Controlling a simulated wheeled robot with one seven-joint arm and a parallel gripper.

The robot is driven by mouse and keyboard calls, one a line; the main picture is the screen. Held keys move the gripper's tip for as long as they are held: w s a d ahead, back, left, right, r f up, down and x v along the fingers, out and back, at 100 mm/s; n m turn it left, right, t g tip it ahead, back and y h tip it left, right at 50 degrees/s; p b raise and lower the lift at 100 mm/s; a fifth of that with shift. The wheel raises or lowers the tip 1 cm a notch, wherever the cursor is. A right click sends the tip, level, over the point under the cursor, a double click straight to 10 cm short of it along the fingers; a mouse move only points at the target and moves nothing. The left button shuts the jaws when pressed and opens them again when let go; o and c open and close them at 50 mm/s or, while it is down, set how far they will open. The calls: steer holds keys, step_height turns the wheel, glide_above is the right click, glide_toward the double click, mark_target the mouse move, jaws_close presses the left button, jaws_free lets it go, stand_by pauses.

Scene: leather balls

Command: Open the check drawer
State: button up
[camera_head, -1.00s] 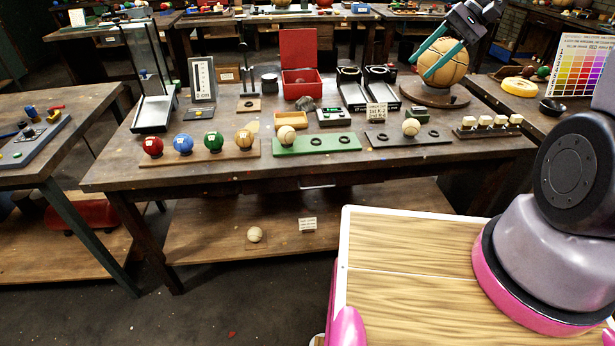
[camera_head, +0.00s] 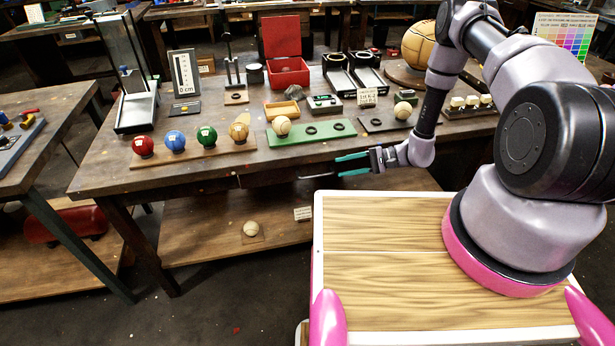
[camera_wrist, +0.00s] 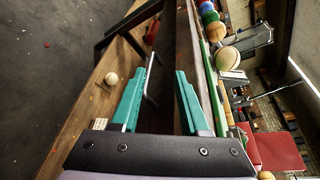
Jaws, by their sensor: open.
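The check drawer (camera_head: 280,174) has a dark wooden front under the front edge of the bench and looks closed. Its thin pale bar handle (camera_head: 316,176) shows just left of my gripper (camera_head: 338,166) in the head view. My gripper is open and empty, its teal fingers pointing left along the bench front. In the wrist view the silver handle (camera_wrist: 150,75) lies beside the tip of the left finger of my gripper (camera_wrist: 160,76), and the dark bench front runs beyond the fingertips. I cannot tell whether the finger touches the handle.
The bench top (camera_head: 105,180) overhangs just above the fingers. A green rack (camera_head: 300,138) with a pale ball (camera_head: 281,126) sits near its edge. A lower shelf (camera_head: 195,250) bears a ball (camera_head: 250,229) and a small card (camera_head: 303,214). Open space lies in front of the bench.

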mark_target(320, 175)
steer(key=shift+t, duration=0.7)
steer(key=a+f, duration=0.2)
steer(key=a, duration=0.1)
steer(key=a+f, duration=0.1)
steer(key=a, duration=0.2)
steer(key=w+a+f, duration=0.1)
steer(key=a+f, duration=0.1)
steer(key=a, duration=0.2)
steer(key=shift+f, duration=0.3)
jaws_close()
steer(key=shift+w, duration=0.1)
stand_by(0.5)
